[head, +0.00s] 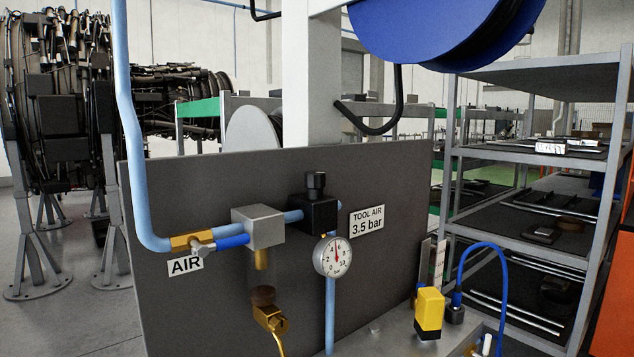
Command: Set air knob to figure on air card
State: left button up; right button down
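The air card (367,221) is a white label on the dark panel, reading "TOOL AIR 3.5 bar". The air knob (316,184) is a small black cylinder standing upright on top of the black regulator block (313,215), left of the card. A round white gauge (332,257) sits below the block, with numbers up to 10. Its red needle points about straight up, between the 4 and the 6; the exact reading is too small to tell. Neither of my grippers shows in the head view, and nothing touches the knob.
The dark panel (200,300) carries a light blue pipe (128,120), a brass valve with blue lever (232,241) by an "AIR" label (186,265), and a grey filter block (258,226). A blue reel (440,25) hangs above. A yellow-black block (429,311) stands at lower right.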

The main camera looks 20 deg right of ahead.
aim_at(314, 180)
jog(key=z, duration=2.45)
jog(key=i, duration=3.2)
jog(key=u, duration=3.7)
